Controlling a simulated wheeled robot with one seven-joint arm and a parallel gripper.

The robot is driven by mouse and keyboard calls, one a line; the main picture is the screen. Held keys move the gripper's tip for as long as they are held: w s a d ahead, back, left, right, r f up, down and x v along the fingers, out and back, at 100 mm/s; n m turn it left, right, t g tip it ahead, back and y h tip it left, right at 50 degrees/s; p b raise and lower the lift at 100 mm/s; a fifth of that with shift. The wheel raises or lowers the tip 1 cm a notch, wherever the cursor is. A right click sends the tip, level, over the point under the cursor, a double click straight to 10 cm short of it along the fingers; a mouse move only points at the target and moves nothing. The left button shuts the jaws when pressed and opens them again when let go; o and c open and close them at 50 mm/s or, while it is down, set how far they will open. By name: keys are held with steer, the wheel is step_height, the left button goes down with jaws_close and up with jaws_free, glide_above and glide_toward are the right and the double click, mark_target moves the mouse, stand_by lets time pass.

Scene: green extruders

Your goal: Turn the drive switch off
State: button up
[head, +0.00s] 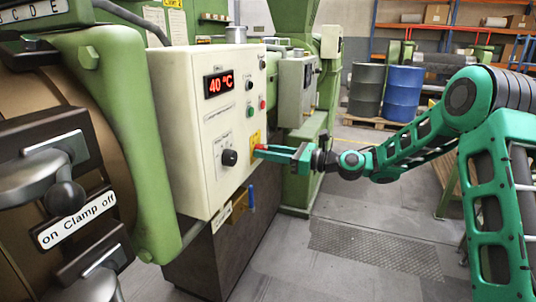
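A cream control panel (190,128) stands on the green machine, with a red 40 °C display (218,84) at its top. A black rotary knob (229,157) sits low on its face. A yellow plate (255,139) lies to the right of the knob, partly hidden by my gripper (262,150). Something red shows at my gripper's tip in front of this plate. I cannot tell which of these is the drive switch, as labels are too small to read. My gripper points left at the panel; whether its fingers are open or touch anything cannot be told.
A lever labelled "on Clamp off" (76,221) is at the left front. A smaller grey box (296,90) sits behind the panel. Blue drum (403,93) and dark drum (366,90) stand on a pallet at the back. The grey floor (330,225) is open.

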steer(key=shift+n, duration=0.4)
steer(key=n, duration=0.5)
steer(key=shift+a, duration=0.1)
steer(key=n, duration=0.5)
steer(key=shift+r, duration=0.1)
steer(key=shift+n, duration=1.5)
steer(key=shift+a, duration=0.1)
steer(key=o, duration=1)
steer(key=shift+o, duration=0.3)
